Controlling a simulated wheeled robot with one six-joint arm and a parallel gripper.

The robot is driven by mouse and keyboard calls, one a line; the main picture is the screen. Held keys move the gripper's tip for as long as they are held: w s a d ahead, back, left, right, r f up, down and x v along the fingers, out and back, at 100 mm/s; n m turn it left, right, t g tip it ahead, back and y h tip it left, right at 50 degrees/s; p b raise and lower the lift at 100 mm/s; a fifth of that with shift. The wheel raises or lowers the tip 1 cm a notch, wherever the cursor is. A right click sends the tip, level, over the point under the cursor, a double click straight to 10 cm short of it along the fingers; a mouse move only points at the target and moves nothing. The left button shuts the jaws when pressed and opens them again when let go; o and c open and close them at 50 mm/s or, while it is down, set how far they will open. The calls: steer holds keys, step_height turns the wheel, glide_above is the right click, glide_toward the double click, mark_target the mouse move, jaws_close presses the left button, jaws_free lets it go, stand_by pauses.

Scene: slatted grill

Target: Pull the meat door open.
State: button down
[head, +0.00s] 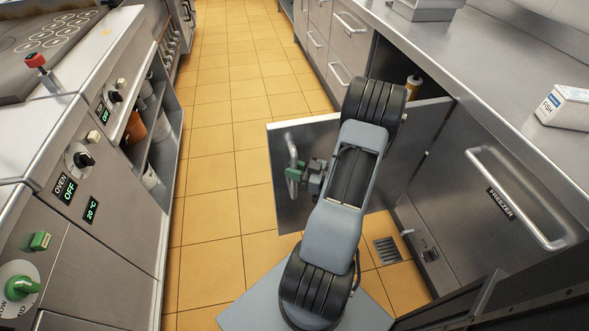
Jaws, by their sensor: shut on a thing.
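A steel cabinet door (278,208) stands swung out from the right-hand counter into the aisle. No label that reads "meat" shows on it. Its vertical bar handle (291,150) is near the door's free left edge. My gripper (293,174), with green fingertips, is shut on the lower part of this handle. My arm covers much of the door's middle. Behind the door the cabinet opening (385,62) is dark, and a yellowish container (413,84) shows just above the door's top edge. The rest of the inside is hidden.
Right of the opening is a door labelled freezer (490,200) with a long handle. A fish box (565,106) sits on the right counter (470,60). An oven unit (95,190) lines the left. The tiled aisle (235,90) beyond is clear.

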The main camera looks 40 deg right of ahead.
steer(key=c, duration=1.2)
jaws_free()
steer(key=shift+d, duration=0.25)
steer(key=shift+o, duration=1)
steer(key=shift+a, duration=0.15)
steer(key=v, duration=1.3)
steer(key=shift+s+p, duration=0.35)
steer(key=shift+p, duration=0.1)
